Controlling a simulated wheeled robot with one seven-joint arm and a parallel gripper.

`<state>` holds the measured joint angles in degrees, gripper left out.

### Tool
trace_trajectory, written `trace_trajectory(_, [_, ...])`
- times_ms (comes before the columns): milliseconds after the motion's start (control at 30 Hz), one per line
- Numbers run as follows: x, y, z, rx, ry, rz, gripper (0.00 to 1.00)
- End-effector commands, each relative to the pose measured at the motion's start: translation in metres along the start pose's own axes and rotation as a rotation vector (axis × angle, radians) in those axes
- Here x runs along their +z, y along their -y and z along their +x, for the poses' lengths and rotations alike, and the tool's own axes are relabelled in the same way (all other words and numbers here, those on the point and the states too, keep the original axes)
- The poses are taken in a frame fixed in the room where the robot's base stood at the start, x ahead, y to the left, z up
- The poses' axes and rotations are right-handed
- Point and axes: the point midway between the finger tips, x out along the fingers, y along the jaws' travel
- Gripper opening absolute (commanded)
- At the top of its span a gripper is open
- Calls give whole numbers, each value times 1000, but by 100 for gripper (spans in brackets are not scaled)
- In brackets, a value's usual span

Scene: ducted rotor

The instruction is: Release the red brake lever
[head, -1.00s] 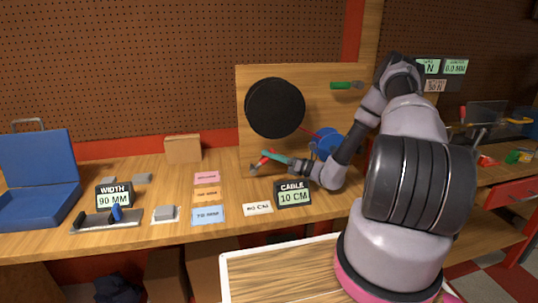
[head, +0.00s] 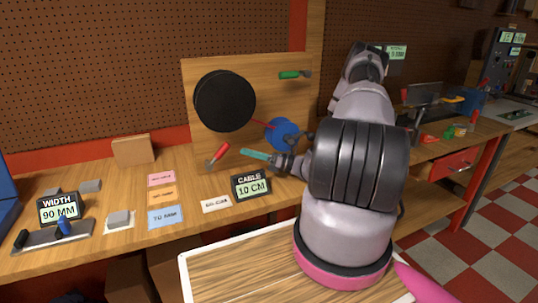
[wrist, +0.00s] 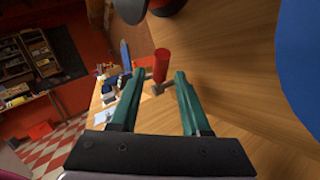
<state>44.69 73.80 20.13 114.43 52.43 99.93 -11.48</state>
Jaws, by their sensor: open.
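The red brake lever (head: 218,153) stands tilted up and to the right at the foot of the wooden panel, below the black round drum (head: 224,101). My gripper (head: 246,153) has teal fingers and is to the right of the lever, with a small gap between them in the head view. In the wrist view the red lever (wrist: 161,66) shows between and just beyond the fingertips, with its grey shank below the red grip. The fingers are apart and nothing is held.
A blue spool (head: 282,134) with a red line to the drum is on the panel (head: 198,75), close to my arm. A green-handled tool (head: 295,74) hangs above.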

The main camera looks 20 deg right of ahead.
Motion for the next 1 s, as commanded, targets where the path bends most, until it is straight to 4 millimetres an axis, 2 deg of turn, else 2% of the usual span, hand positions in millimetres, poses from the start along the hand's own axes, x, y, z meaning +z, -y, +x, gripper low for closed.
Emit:
trace_trajectory(33, [3, 0, -14, -5, 1, -1, 47])
trace_trajectory(200, [11, -4, -49, -3, 0, -1, 47])
trace_trajectory(400, [16, -7, -73, 0, 0, 0, 47])
trace_trajectory(600, [17, -8, -79, 0, 0, 0, 47])
trace_trajectory(1000, [19, -10, -77, 10, -14, -8, 47])
